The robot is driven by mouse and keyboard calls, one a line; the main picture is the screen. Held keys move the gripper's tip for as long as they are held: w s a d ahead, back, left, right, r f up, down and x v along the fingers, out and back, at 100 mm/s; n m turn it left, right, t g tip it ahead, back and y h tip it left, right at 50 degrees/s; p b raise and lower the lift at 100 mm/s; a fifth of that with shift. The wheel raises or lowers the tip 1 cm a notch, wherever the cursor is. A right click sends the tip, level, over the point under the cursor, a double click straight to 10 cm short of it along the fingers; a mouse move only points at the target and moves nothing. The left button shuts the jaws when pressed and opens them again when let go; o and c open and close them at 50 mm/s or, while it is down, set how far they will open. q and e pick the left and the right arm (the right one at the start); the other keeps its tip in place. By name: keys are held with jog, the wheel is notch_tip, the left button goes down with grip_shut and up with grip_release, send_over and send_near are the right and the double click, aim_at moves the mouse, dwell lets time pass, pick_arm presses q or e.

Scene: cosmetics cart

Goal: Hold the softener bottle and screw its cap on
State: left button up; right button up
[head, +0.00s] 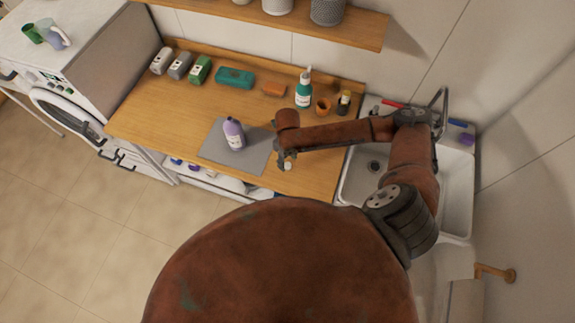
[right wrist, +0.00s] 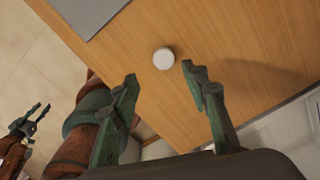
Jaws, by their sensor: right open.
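The lavender softener bottle (head: 234,136) stands upright on the grey mat (head: 212,152); no gripper touches it. The mat's corner also shows in the right wrist view (right wrist: 90,14). The white round cap (head: 288,166) lies on the wooden counter right of the mat, and it shows whole in the right wrist view (right wrist: 164,58). My right gripper (head: 283,160) is open above the counter by the cap. In the right wrist view its fingertips (right wrist: 158,76) are spread, with the cap just beyond them, not held. My left gripper (right wrist: 35,118) hangs over the floor, its fingers apart and empty.
A teal pump bottle (head: 303,92), an orange-brown cup (head: 323,107) and a dark bottle (head: 343,103) stand at the counter's back. Several boxes line the back left. A sink (head: 453,190) is right of the counter. The counter left of the mat is clear.

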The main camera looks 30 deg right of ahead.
aim_at(289, 166)
pick_arm(q)
jog(key=shift+w, duration=0.3)
pick_arm(e)
jog(key=shift+f, duration=0.25)
jog(key=f, duration=0.1)
jog(key=f+p, duration=0.1)
jog(key=f, duration=0.1)
jog(key=shift+w+d+f, duration=0.15)
jog(key=shift+d+f, duration=0.15)
jog(key=shift+d, duration=0.05)
jog(key=shift+f+p, duration=0.3)
jog(key=shift+f, duration=0.25)
pick_arm(q)
jog(key=shift+r, duration=0.85)
jog(key=shift+s, duration=0.1)
pick_arm(e)
jog(key=c, duration=0.8)
